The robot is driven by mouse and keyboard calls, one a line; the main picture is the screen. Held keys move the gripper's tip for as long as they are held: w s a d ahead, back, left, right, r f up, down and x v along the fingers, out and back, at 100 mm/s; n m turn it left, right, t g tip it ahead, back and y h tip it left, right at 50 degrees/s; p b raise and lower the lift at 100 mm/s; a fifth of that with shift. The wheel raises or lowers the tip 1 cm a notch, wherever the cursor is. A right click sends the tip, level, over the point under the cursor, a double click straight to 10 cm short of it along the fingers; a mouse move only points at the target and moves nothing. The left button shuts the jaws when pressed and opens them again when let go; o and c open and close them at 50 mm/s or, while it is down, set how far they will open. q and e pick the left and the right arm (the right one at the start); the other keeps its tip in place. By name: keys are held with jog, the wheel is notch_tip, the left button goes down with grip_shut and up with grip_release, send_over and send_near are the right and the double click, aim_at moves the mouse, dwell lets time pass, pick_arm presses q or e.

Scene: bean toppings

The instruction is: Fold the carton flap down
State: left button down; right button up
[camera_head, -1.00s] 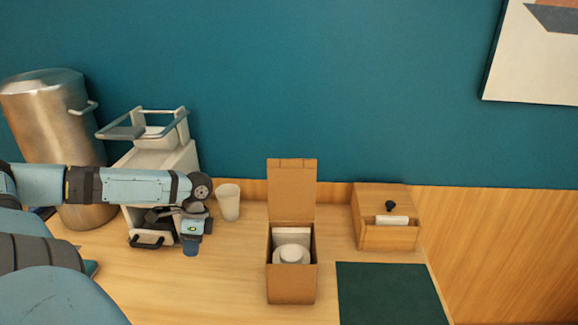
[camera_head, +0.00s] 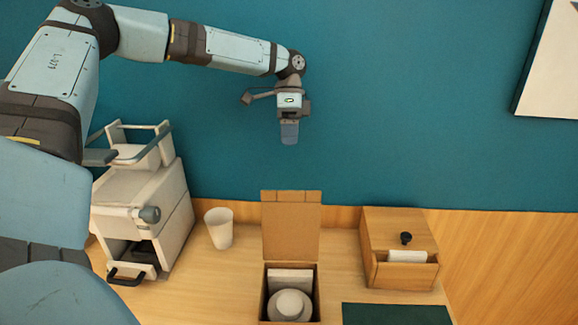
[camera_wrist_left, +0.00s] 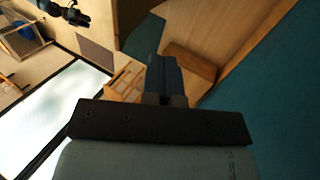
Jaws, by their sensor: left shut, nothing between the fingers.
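The open brown carton (camera_head: 263,302) stands on the counter, with its flap (camera_head: 291,230) standing upright at the back edge. A white block (camera_head: 290,279) and a round white container (camera_head: 290,306) are inside it. My left gripper (camera_head: 289,138) is shut and empty, in the air above the flap's top edge and in front of the teal wall. It points down and appears apart from the flap. In the left wrist view its closed fingers (camera_wrist_left: 164,77) show at the centre. My right gripper is not recognisable in either view.
A white cup (camera_head: 219,229) and a grey-white machine (camera_head: 143,213) stand left of the carton. A wooden box with a black knob (camera_head: 388,232) stands to its right. A dark green mat (camera_head: 396,314) lies at the front right. A picture hangs at upper right.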

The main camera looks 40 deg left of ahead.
pick_arm(q)
jog(key=s+d+f+p, duration=0.3)
jog(key=s+d+f, duration=0.2)
jog(key=f, duration=0.3)
jog(key=shift+s+d, duration=0.35)
jog(key=shift+s, duration=0.3)
jog(key=shift+w+f, duration=0.1)
